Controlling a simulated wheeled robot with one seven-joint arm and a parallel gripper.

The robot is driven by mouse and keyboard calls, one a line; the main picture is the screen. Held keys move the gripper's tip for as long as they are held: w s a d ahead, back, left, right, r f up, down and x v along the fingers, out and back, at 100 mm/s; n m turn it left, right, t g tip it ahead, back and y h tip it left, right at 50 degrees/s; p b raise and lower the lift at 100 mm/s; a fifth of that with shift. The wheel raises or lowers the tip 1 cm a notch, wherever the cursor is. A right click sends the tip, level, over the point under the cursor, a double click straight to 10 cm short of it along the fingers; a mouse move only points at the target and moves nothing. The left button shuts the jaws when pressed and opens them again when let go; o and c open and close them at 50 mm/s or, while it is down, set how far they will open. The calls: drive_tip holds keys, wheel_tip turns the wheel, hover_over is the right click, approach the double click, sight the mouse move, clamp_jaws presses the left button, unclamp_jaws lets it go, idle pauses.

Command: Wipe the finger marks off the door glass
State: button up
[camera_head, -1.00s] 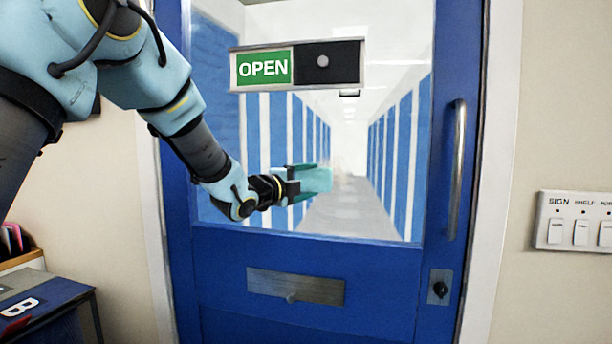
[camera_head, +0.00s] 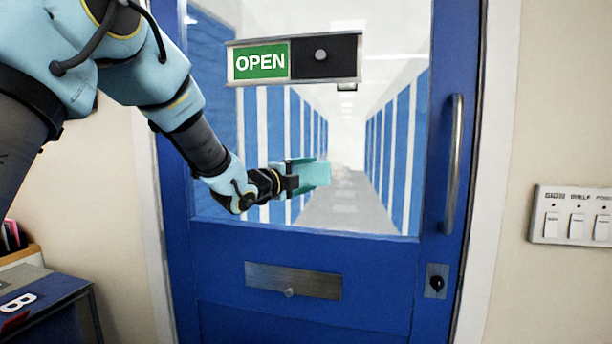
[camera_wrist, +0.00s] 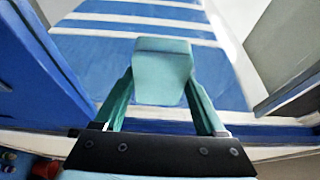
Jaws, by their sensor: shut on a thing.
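The blue door (camera_head: 300,300) stands ahead with a large glass pane (camera_head: 345,200) in its upper part. A faint pale smudge (camera_head: 342,160) shows on the glass just right of my gripper; whether it is finger marks is hard to tell. My gripper (camera_head: 293,177) is shut on a teal cloth or pad (camera_head: 316,174) in front of the lower middle of the glass. In the wrist view the teal pad (camera_wrist: 163,72) sits between the two fingers, with the glass beyond it. I cannot tell whether the pad touches the glass.
An OPEN sign with a dark slider (camera_head: 325,57) is fixed across the upper glass. A vertical handle (camera_head: 453,165) is at the right, above a lock (camera_head: 436,282). A letter plate (camera_head: 292,281) is below the glass. A switch panel (camera_head: 575,215) is on the right wall; a cabinet (camera_head: 45,300) stands lower left.

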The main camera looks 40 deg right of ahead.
drive_tip(key=shift+w+d, duration=0.35)
drive_tip(key=shift+d, duration=0.2)
drive_tip(key=shift+s, duration=0.1)
